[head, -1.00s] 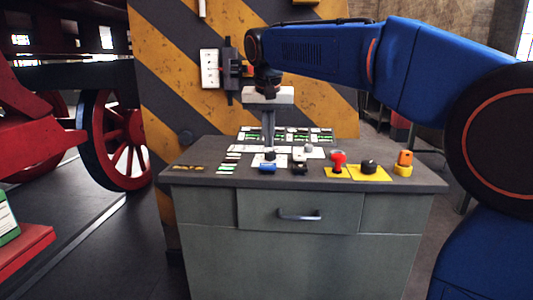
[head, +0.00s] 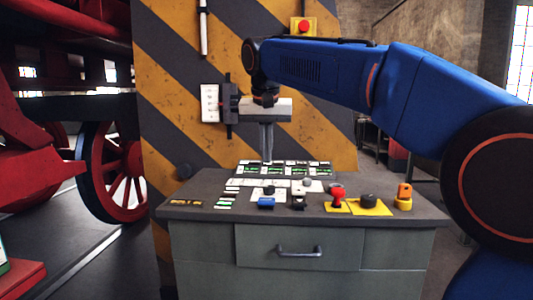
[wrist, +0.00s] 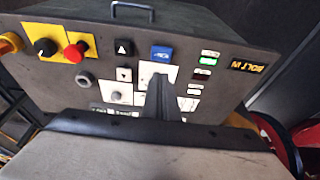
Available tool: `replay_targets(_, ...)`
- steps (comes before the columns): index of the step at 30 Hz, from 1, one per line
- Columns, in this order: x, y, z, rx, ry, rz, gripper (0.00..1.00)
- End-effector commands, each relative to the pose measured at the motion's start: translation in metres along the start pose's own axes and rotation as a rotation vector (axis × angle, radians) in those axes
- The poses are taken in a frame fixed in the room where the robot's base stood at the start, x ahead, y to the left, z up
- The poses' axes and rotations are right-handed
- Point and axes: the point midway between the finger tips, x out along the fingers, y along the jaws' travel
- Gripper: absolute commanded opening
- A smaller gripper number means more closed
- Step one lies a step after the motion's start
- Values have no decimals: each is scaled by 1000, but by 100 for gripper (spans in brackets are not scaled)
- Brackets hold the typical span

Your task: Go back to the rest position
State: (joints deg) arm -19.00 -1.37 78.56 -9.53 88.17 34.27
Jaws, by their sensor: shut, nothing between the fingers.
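My gripper (head: 267,158) hangs pointing down over the back part of the control desk (head: 200,214). Its fingers are together with nothing between them. In the wrist view the closed fingers (wrist: 160,95) show above the panel. The desk carries a blue switch (head: 266,203), a black switch (head: 299,202), a red knob (head: 338,196), a black knob on a yellow plate (head: 368,200) and an orange-and-yellow control (head: 404,195). I cannot tell whether the fingertips touch the desk top.
A striped yellow-and-black panel (head: 170,90) stands behind the desk, with a red button on a yellow box (head: 303,27) and a white plate (head: 210,103). A red spoked wheel (head: 115,170) is at the left. A drawer handle (head: 299,252) is on the desk front. Floor is open at the left.

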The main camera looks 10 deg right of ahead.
Motion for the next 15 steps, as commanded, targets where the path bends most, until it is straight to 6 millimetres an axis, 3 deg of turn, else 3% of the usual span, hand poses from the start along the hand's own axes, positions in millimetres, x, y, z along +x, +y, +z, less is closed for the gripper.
replay_targets(5, 1, 6, 5, -6, 1, -2, 0)
replay_targets(8, 6, 22, 17, -19, 4, -7, 0)
replay_targets(15, 32, 79, 73, -79, 16, -31, 0)
